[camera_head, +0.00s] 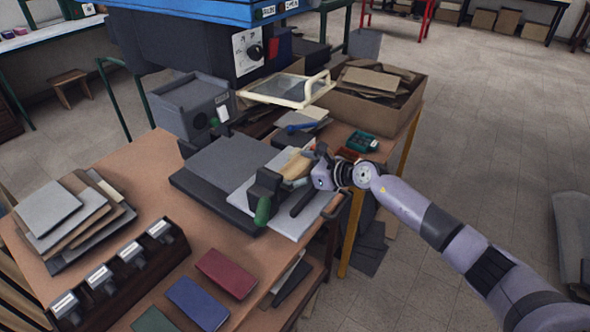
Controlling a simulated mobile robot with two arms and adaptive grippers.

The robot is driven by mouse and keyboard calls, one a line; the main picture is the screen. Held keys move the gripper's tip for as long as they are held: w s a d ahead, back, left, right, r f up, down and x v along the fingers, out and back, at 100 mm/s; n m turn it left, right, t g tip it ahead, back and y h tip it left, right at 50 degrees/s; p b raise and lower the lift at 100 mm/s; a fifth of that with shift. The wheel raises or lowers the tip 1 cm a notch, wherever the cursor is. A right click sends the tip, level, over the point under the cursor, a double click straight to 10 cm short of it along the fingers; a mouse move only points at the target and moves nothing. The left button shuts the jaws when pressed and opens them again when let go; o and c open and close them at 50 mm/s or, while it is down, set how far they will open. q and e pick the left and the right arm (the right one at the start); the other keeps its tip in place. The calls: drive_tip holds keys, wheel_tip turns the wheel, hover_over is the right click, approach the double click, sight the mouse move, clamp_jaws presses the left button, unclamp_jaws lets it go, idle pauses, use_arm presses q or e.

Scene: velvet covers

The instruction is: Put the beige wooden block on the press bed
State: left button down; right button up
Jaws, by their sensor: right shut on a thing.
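The beige wooden block (296,166) is in the jaws of my right gripper (292,180), which is shut on it; the dark fingers hide part of the block. The gripper is over the light grey plate (285,222) at the right side of the dark grey slab (218,160), which looks like the press bed. I cannot tell whether the block touches the plate below it. My left gripper is not in view.
A dark device with a green handle (263,210) stands close left of my gripper. A clear tray with a cream frame (290,88) and a cardboard box (372,105) are behind. Books (226,272) and stacked boards (62,215) occupy the front and left.

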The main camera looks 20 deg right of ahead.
drive_tip(key=o, duration=1.1)
drive_tip(key=shift+f, duration=0.1)
drive_tip(key=shift+r, duration=0.25)
drive_tip(key=shift+s+d, duration=0.25)
drive_tip(key=b+v, duration=0.1)
drive_tip(key=v, duration=0.9)
drive_tip(key=shift+s+d, duration=0.25)
drive_tip(key=shift+s+d+r, duration=0.15)
drive_tip(key=shift+s+r, duration=0.1)
drive_tip(key=shift+r, duration=0.05)
